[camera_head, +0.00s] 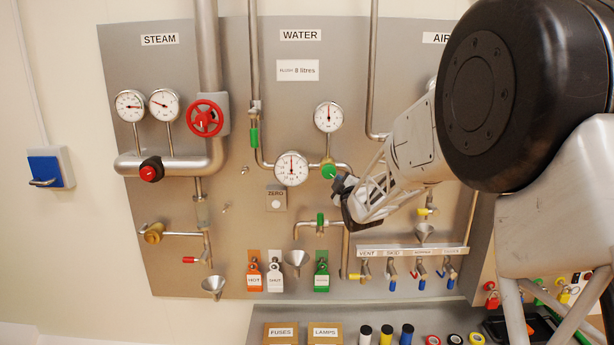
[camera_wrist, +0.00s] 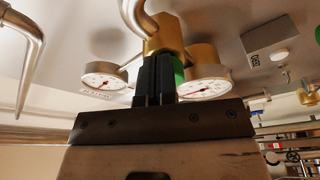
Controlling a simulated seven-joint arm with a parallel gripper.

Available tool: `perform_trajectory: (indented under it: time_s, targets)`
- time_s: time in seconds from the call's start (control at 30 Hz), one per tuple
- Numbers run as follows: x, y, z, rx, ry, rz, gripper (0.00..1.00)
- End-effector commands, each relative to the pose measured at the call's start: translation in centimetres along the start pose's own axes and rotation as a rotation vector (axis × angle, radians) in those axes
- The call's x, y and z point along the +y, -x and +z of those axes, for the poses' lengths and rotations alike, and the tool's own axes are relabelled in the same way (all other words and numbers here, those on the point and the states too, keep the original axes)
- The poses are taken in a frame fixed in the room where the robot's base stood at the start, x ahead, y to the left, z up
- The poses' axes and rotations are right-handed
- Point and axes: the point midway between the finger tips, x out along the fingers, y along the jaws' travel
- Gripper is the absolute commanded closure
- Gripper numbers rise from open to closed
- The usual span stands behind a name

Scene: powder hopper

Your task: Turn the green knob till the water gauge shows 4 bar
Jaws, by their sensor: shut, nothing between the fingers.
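The green knob (camera_head: 328,171) sits on a pipe under the WATER sign, just right of the lower dial. My gripper (camera_head: 340,188) is shut and empty, with its tips close at the knob's lower right. In the wrist view the dark fingers (camera_wrist: 154,78) are together and hide part of the green knob (camera_wrist: 179,72); I cannot tell whether they touch it. The upper white gauge (camera_head: 328,116) stands above the knob, its red needle pointing about straight up. The lower dial (camera_head: 291,168) has its needle near upright. The numbers are too small to read.
A ZERO button box (camera_head: 276,198) is below the lower dial. A red wheel (camera_head: 205,118) is on the steam side. Labelled taps (camera_head: 393,270) line the lower right. My arm covers the right of the panel.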

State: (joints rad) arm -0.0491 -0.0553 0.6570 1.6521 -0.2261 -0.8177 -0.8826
Motion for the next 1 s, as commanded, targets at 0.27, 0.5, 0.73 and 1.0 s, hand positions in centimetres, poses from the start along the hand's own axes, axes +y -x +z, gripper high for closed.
perform_trajectory:
  time_s: [0.27,0.5,0.73,1.0]
  targets:
    - [-0.3,-0.8,-0.5,0.008,0.004,-0.004,1.00]
    - [-0.3,-0.6,0.0,0.008,0.003,-0.004,1.00]
    - [-0.3,-0.5,0.4,0.005,0.003,-0.004,1.00]
    - [-0.2,-0.4,0.7,0.001,0.002,-0.004,1.00]
